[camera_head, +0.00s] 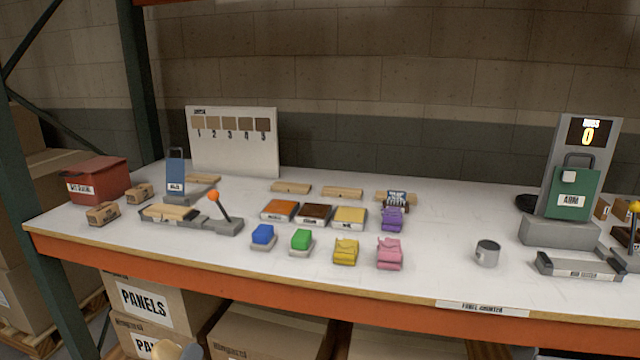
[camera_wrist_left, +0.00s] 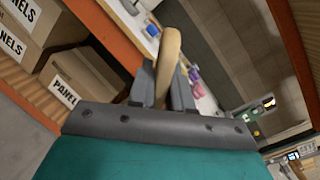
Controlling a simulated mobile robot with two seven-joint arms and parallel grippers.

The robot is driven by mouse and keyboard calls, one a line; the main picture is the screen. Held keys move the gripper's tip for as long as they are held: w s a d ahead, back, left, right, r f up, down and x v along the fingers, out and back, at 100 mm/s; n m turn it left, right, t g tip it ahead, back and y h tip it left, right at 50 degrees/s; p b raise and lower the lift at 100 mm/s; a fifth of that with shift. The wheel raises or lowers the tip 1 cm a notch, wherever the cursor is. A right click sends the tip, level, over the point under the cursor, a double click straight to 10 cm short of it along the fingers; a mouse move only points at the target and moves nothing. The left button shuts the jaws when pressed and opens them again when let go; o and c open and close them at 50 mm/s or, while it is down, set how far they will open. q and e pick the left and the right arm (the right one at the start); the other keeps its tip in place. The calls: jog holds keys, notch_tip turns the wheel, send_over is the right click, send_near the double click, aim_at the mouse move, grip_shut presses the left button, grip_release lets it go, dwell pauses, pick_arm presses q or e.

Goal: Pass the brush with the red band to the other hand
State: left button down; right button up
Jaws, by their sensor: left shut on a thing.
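My left gripper (camera_wrist_left: 162,88) is shut on a tan, rounded wooden handle (camera_wrist_left: 169,55) in the left wrist view. The handle stands up between the two grey fingers and its top leans right. I take it for the brush; no red band or bristles show. In the head view only a tan tip (camera_head: 166,351) of it and a bit of the gripper (camera_head: 190,352) show at the bottom edge, in front of and below the table. My right gripper is in neither view.
The white table (camera_head: 450,285) has an orange front edge. It carries colored blocks (camera_head: 301,239), trays (camera_head: 349,216), a grey cup (camera_head: 487,253), a lever device (camera_head: 215,215) and a red box (camera_head: 97,180). Cardboard boxes (camera_head: 150,300) sit below. The space before the table's front right is clear.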

pick_arm(q)
jog(key=shift+m, duration=0.3)
jog(key=m, duration=0.5)
jog(key=shift+m, duration=0.3)
